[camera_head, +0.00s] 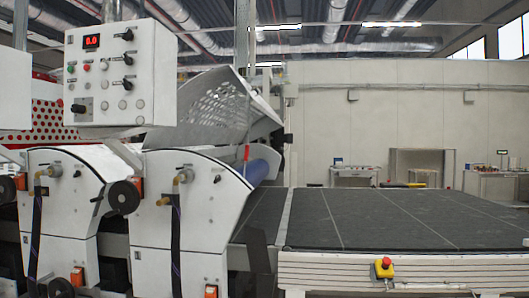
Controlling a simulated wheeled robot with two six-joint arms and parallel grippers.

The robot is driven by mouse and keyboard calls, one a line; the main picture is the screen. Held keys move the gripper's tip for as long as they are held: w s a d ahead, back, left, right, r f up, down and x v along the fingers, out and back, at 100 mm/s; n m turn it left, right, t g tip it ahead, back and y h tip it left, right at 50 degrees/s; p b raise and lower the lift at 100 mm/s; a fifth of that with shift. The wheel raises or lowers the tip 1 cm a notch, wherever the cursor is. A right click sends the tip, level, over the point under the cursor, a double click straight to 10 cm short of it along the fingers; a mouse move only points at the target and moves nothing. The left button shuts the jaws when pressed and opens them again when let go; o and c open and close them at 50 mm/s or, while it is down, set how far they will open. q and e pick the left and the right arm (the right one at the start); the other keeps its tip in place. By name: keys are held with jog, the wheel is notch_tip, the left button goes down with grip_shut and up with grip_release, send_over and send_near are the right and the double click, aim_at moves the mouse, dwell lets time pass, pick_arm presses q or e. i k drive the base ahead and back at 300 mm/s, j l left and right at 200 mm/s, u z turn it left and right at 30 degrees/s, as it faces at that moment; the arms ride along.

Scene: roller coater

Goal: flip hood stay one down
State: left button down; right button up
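A white perforated hood (213,105) stands tilted up over the roller coater (190,205), right behind the control box. A small thin red upright piece (246,153) shows under the hood's right part, above the blue roller (256,172). I cannot tell whether this piece is hood stay one, and no other stay can be made out clearly. Neither of my grippers is in view.
A control box (120,75) with a red display and several knobs hangs at upper left. A dark conveyor bed (370,218) extends right, with a red emergency button (384,267) on its front. Handwheels (124,197) stick out in front of the coater.

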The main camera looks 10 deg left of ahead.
aim_at(247, 148)
jog(key=i+l, duration=0.6)
jog(key=i, duration=0.25)
jog(key=i+l+u, duration=0.1)
jog(key=i+l, duration=0.5)
jog(key=i, duration=0.25)
jog(key=i+l, duration=0.7)
jog(key=i, duration=0.15)
